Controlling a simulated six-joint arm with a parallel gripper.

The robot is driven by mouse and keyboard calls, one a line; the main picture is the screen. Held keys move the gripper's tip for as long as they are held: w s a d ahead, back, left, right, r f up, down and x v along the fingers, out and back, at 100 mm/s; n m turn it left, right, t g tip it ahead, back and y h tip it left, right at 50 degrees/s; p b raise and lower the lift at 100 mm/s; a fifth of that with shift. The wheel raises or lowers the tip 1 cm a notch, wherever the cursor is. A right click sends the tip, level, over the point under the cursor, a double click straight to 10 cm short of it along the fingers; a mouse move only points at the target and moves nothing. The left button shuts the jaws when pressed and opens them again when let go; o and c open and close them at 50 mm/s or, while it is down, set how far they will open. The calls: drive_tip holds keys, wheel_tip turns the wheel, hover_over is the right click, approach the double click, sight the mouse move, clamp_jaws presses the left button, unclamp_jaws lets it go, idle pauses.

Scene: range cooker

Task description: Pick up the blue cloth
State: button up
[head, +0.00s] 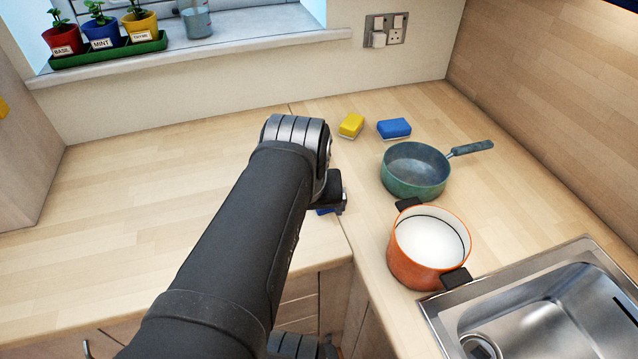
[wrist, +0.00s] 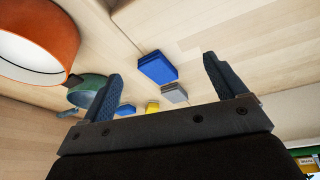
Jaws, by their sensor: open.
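A blue folded cloth (wrist: 157,68) lies flat on the wooden worktop. In the wrist view it shows between and beyond my open fingers, with nothing held. In the head view only a small blue edge (head: 325,211) shows below my gripper (head: 334,199); my arm hides the rest. In the wrist view my gripper (wrist: 161,66) has one finger on each side of the picture, apart from the cloth. A grey block-like item (wrist: 173,93) lies close beside the cloth; my arm hides it in the head view.
A yellow sponge (head: 351,126) and a blue sponge-like block (head: 394,128) lie at the back. A green pan (head: 415,170) and an orange pot (head: 429,250) stand right of my gripper, near the sink (head: 540,310). The left worktop (head: 130,190) is clear.

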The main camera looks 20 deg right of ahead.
drive_tip(key=w+d+r+n+g+y, duration=0.1)
drive_tip(key=w+d+r+n, duration=0.1)
drive_tip(key=w+d, duration=0.3)
drive_tip(key=w+d+r+n+g, duration=0.1)
drive_tip(key=w+d+r+n, duration=0.15)
drive_tip(key=w, duration=0.55)
drive_tip(key=shift+m+y, duration=0.3)
drive_tip(key=shift+m, duration=0.15)
drive_tip(key=w+f, duration=0.1)
drive_tip(key=f, duration=1)
drive_tip(key=w+f, duration=0.1)
drive_tip(key=f, duration=0.5)
drive_tip(key=shift+w+d+f, duration=0.25)
drive_tip(key=shift+w+d, duration=0.1)
drive_tip(key=c, duration=1.1)
